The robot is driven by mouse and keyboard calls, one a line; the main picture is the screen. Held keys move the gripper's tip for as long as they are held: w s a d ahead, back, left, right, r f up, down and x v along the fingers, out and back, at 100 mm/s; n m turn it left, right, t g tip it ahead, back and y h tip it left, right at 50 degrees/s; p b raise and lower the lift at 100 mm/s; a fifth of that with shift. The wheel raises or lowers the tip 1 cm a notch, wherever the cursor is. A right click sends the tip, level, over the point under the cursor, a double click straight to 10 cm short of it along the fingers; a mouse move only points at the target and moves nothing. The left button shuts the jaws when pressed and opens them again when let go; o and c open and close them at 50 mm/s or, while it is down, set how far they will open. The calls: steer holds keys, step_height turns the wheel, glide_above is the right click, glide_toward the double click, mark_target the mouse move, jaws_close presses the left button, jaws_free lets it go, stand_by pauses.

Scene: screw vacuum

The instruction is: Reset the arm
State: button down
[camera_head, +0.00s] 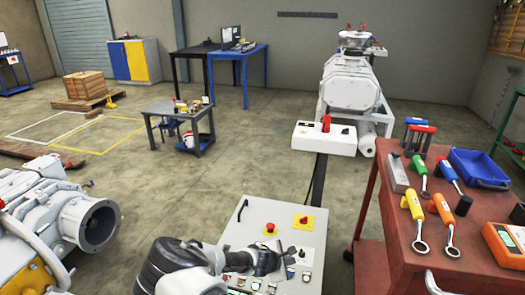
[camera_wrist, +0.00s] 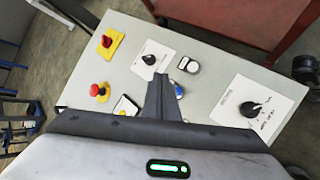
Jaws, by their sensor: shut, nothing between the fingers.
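My gripper (camera_wrist: 163,80) is shut and empty, its fingers pressed together above a light grey control panel (camera_wrist: 215,65). In the head view my gripper (camera_head: 283,258) is over the same panel (camera_head: 250,212), partly hiding its controls. The wrist view shows a red emergency button on a yellow plate (camera_wrist: 107,41), another red button (camera_wrist: 97,90), a black rotary knob on a white plate (camera_wrist: 149,60) and a larger black knob (camera_wrist: 250,108). A blue button (camera_wrist: 179,91) sits just beside the fingertips. I cannot tell whether the fingers touch the panel.
A red tool table (camera_head: 460,225) with wrenches and a blue bin (camera_head: 478,168) stands on the right. White pump machinery (camera_head: 75,220) is at the left. Another white machine (camera_head: 350,85) stands behind.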

steer(key=s+r+m+g+y, duration=0.15)
steer(key=s+r+m, duration=0.3)
steer(key=r, duration=0.65)
steer(key=s+r+m+g+y, duration=0.15)
steer(key=s+r+m, duration=0.3)
steer(key=r, duration=0.55)
steer(key=s+r+m+y, duration=0.2)
steer(key=s+r+m, duration=0.25)
steer(key=r, duration=0.65)
steer(key=s+r+m+t+y, duration=0.1)
steer(key=s+r+m, duration=0.1)
steer(key=s+r, duration=0.6)
steer(key=s+r+m+t, duration=0.1)
steer(key=s+r+m, duration=0.2)
steer(key=s+r, duration=0.6)
step_height(320, 180, up, 20)
steer(key=s+p, duration=0.2)
steer(key=p, duration=2)
steer(key=shift+s+d+r+p, duration=0.15)
steer(key=shift+d+r+p, duration=0.05)
steer(key=shift+d+p, duration=0.2)
steer(key=shift+a+n, duration=0.15)
steer(key=shift+n, duration=0.1)
